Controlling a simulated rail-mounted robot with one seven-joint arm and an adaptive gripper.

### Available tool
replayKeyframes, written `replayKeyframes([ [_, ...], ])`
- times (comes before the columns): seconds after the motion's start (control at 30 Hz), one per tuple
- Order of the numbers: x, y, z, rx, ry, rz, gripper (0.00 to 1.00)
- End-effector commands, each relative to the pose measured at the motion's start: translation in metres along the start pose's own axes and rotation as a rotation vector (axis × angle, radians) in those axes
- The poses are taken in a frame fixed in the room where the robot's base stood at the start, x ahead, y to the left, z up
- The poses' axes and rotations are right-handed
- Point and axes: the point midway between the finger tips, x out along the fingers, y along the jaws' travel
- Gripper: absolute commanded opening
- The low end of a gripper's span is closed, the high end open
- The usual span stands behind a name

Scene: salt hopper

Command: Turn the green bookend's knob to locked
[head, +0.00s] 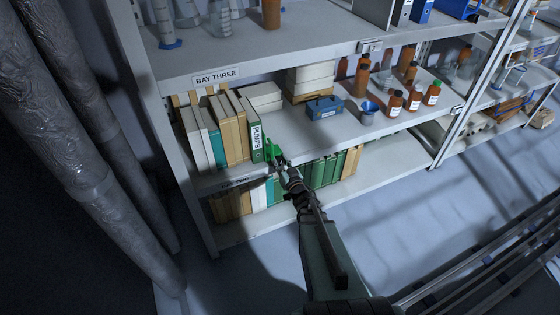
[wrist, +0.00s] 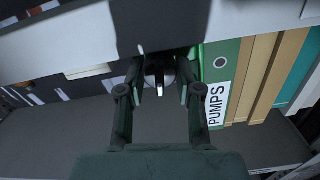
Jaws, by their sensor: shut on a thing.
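The green bookend (head: 270,147) stands on the middle shelf at the right end of the row of binders, beside the green PUMPS binder (head: 256,142). That binder also shows in the wrist view (wrist: 219,88). My gripper (head: 280,164) reaches up to the bookend from the front. In the wrist view, my gripper's fingers (wrist: 160,88) are closed on both sides of the small dark knob (wrist: 158,76). The knob's face is in shadow and partly hidden, so I cannot tell which way it is turned.
Tan, white and teal binders (head: 225,130) stand left of the bookend. A blue box (head: 324,107), a blue funnel (head: 369,110) and brown bottles (head: 394,103) stand further right. The shelf just right of the bookend is clear.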

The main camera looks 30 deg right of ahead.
Motion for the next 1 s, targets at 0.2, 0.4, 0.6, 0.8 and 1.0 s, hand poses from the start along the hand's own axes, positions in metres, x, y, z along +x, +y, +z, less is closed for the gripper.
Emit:
replayKeyframes([
  [0.2, 0.0008, 0.0007, -0.0003, 0.097, 0.000, 0.000, 0.00],
  [0.4, 0.0009, 0.0007, -0.0002, 0.097, 0.001, 0.000, 0.00],
  [0.6, 0.0008, 0.0006, -0.0002, 0.096, 0.001, -0.001, 0.58],
  [0.8, 0.0005, 0.0004, -0.0005, 0.095, 0.001, -0.001, 0.58],
  [1.0, 0.0001, 0.0001, 0.0000, 0.052, 0.002, -0.001, 0.58],
])
